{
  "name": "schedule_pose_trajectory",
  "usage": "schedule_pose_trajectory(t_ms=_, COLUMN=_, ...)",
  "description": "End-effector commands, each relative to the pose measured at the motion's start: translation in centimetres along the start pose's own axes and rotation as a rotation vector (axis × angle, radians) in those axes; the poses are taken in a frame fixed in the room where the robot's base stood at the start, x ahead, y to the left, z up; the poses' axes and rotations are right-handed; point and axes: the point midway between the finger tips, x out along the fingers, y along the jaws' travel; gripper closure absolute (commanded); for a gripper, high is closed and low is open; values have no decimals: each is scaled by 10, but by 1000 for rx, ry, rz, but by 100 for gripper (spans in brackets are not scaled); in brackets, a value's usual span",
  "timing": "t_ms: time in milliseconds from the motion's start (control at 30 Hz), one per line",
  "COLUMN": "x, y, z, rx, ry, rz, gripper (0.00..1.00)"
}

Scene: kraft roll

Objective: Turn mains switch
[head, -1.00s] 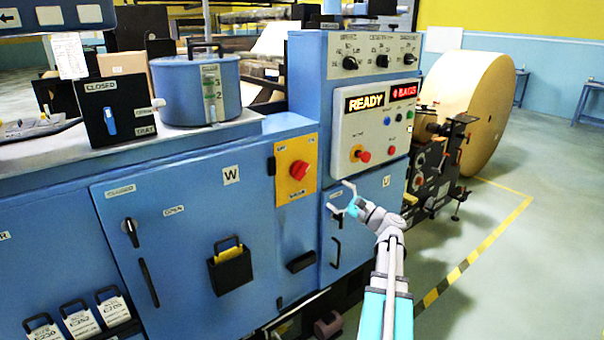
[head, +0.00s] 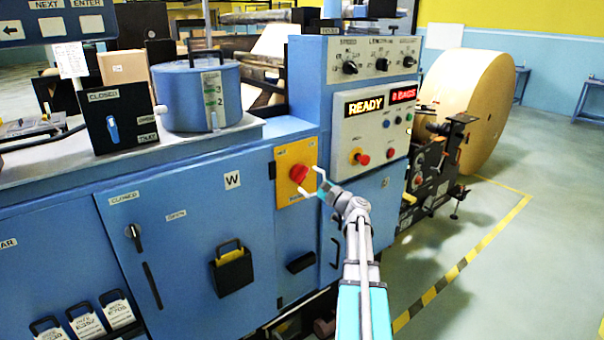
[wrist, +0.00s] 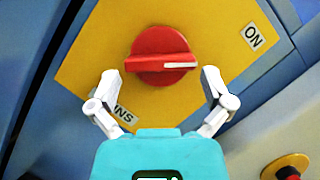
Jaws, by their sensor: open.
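The mains switch is a red rotary knob (head: 299,174) on a yellow plate (head: 284,194) on the blue machine front. In the wrist view the red knob (wrist: 160,55) has a raised bar lying nearly level, with a white mark at its right end. An ON label (wrist: 252,37) sits to the upper right on the plate; another label at the lower left is partly hidden by a finger. My gripper (head: 312,182) is open and empty, just right of the knob in the head view. In the wrist view its fingers (wrist: 159,80) spread below and either side of the knob, apparently not touching it.
Open floor (head: 500,260) lies right.

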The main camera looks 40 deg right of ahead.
Motion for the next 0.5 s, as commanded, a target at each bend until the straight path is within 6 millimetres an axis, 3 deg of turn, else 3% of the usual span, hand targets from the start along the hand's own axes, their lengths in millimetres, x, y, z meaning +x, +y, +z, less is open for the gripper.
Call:
schedule_pose_trajectory(t_ms=200, x=21, y=-1, z=0, rx=-1, ry=-1, rz=0, gripper=0)
schedule_pose_trajectory(t_ms=500, x=26, y=0, z=0, rx=0, ry=0, rz=0, gripper=0)
